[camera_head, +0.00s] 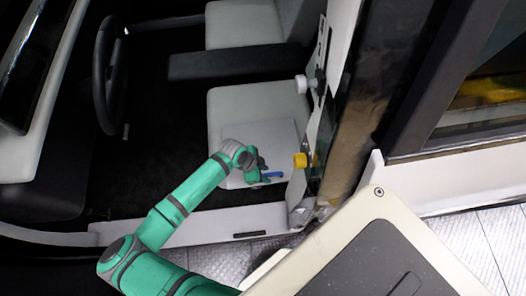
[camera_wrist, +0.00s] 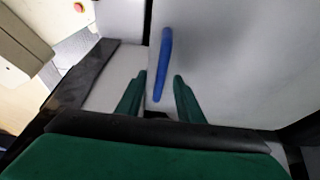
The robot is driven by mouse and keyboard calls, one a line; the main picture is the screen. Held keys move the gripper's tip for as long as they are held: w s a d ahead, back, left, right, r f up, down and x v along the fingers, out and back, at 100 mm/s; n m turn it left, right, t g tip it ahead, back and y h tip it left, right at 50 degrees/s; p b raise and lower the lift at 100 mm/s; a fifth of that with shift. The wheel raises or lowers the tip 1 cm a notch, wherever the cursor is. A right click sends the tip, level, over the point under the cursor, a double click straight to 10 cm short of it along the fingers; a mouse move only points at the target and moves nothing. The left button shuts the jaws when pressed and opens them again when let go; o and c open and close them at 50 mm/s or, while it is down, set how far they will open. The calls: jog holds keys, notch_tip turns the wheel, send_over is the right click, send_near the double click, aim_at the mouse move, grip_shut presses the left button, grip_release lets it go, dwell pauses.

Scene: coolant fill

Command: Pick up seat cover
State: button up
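A pale grey flat panel, which looks like the seat cover (camera_head: 262,138), lies on the light seat inside the vehicle. A blue strip (camera_head: 274,175), likely its handle, is at the panel's near edge. In the wrist view the blue strip (camera_wrist: 165,48) stands out against the pale seat cover (camera_wrist: 225,60). My gripper (camera_head: 266,172) is low over the near part of the seat, beside the strip. In the wrist view my gripper (camera_wrist: 160,77) has its two green fingers apart, with the strip's lower end appearing between them. Contact with the strip cannot be told.
A yellow knob (camera_head: 301,160) and a white knob (camera_head: 302,84) stick out at the right of the seat. The door sill (camera_head: 215,225) runs below my arm. A steering wheel (camera_head: 104,75) is at the left. The dark floor left of the seat is clear.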

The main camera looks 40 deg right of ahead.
jog(key=shift+x, duration=1.3)
jog(key=shift+f, duration=0.2)
grip_shut()
